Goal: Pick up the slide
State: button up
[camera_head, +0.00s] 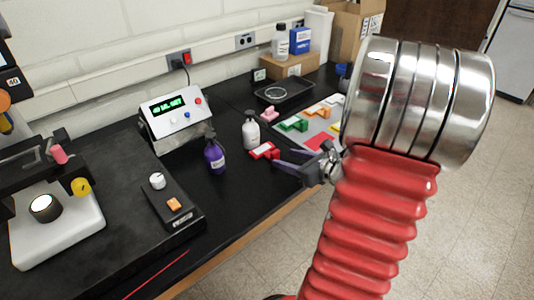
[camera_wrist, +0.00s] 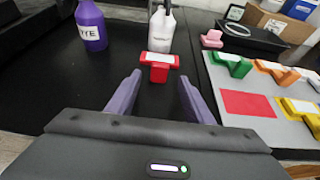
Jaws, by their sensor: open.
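A red T-shaped block (camera_wrist: 160,70) with a pale, flat strip on its top stands on the black bench; this strip looks like the slide (camera_wrist: 160,57). The red block also shows in the head view (camera_head: 264,151), just beyond my fingertips. My gripper (camera_wrist: 160,84) is open, with its two purple fingers on either side of the block's near stem and apparently short of its wide part. In the head view my gripper (camera_head: 277,160) reaches in from the right, low over the bench. I cannot tell whether the fingers touch anything.
A white bottle (camera_wrist: 160,30) stands right behind the block, and a purple bottle (camera_wrist: 91,26) stands to the left. A grey mat (camera_wrist: 222,88) on the right holds green, orange and yellow blocks and a bare red rectangle. A black tray (camera_head: 283,92) lies behind.

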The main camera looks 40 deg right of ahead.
aim_at(277, 155)
jog(key=shift+w+f, duration=0.25)
jog(key=shift+w, duration=0.4)
jog(key=shift+x, duration=2.6)
jog(key=shift+c, duration=0.5)
grip_shut()
jog(key=shift+r, duration=0.1)
